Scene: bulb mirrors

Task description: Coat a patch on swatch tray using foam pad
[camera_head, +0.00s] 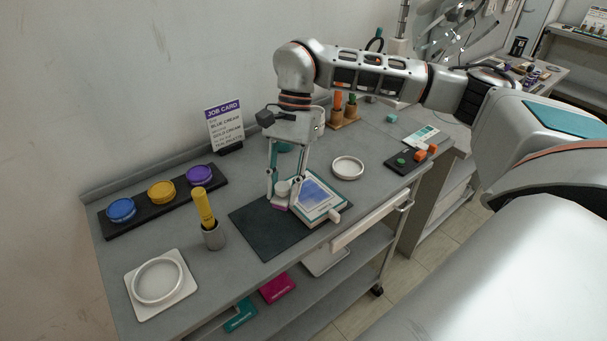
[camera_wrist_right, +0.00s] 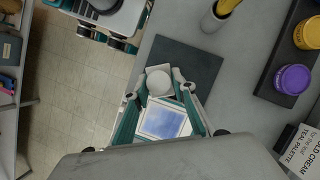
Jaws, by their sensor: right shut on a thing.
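The swatch tray (camera_head: 325,207) is a pale teal-edged board on the bench, with a blue patch on its face. It also shows in the right wrist view (camera_wrist_right: 183,130). My right gripper (camera_head: 283,189) is shut on the foam pad (camera_head: 281,206), which has a white round knob and a pink-purple underside. The pad is at the tray's left edge, beside the blue patch; whether it touches the tray I cannot tell. In the right wrist view the pad's white top (camera_wrist_right: 158,82) sits between the fingertips. Part of my left gripper (camera_wrist_right: 105,38) shows there at the top, its jaws unclear.
A dark mat (camera_head: 262,232) lies beneath. Blue, yellow and purple pots (camera_head: 199,175) stand on a black rack at left. A cup with a yellow handle (camera_head: 213,237), a white dish (camera_head: 157,280), a round dish (camera_head: 347,167) and a job card (camera_head: 224,125) surround the work area.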

